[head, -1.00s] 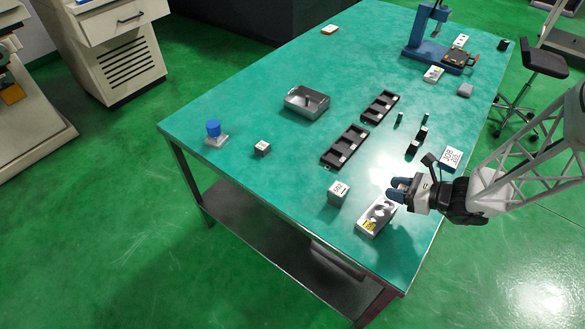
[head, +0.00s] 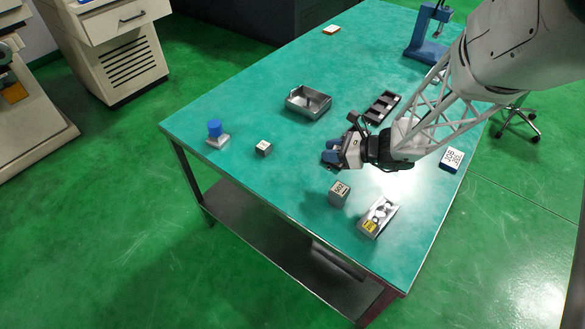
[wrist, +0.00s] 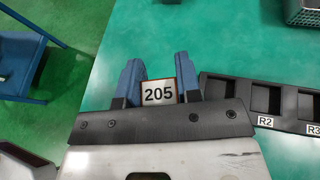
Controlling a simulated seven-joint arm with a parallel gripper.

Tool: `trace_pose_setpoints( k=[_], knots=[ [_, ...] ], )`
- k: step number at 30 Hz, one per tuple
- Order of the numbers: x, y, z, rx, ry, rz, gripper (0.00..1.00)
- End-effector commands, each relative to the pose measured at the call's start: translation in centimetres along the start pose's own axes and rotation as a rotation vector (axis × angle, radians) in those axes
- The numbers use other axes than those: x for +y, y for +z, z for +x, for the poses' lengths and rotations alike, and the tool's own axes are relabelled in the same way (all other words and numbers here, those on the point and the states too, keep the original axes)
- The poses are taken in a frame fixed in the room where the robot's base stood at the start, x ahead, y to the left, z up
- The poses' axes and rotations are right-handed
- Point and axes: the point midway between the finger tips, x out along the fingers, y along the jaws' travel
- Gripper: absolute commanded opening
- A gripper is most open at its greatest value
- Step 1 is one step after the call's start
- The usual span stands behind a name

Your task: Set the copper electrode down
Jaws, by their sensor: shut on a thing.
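In the wrist view, the copper electrode (wrist: 158,92) shows as a small block with a white label reading 205 and a thin copper-brown edge. My gripper (wrist: 160,82) is shut on it, one blue finger on each side. The electrode cannot be made out there. In the wrist view, a dark rack (wrist: 237,92) with slots marked R2 and R3 lies just right of the fingers.
A marked block (head: 338,193) and a grey box with a yellow label (head: 385,228) stand nearer. A small cube (head: 263,148) and blue-topped piece (head: 215,132) are left.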

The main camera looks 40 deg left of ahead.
Motion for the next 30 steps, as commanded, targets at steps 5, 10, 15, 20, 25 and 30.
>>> trace_pose_setpoints(
  k=[5, 10, 15, 20, 25, 30],
  knots=[
    [0.0, 2.2, 3.7, -0.004, 0.035, -0.015, 0.00],
    [0.2, 4.2, 6.9, -0.008, 0.062, -0.028, 0.00],
    [0.6, 5.8, 9.5, -0.010, 0.085, -0.035, 0.00],
    [0.8, 6.6, 10.9, -0.012, 0.097, -0.039, 0.00],
    [0.9, 6.9, 11.4, -0.013, 0.101, -0.040, 0.00],
    [0.9, 6.9, 11.4, -0.013, 0.101, -0.040, 0.00]
  ],
)
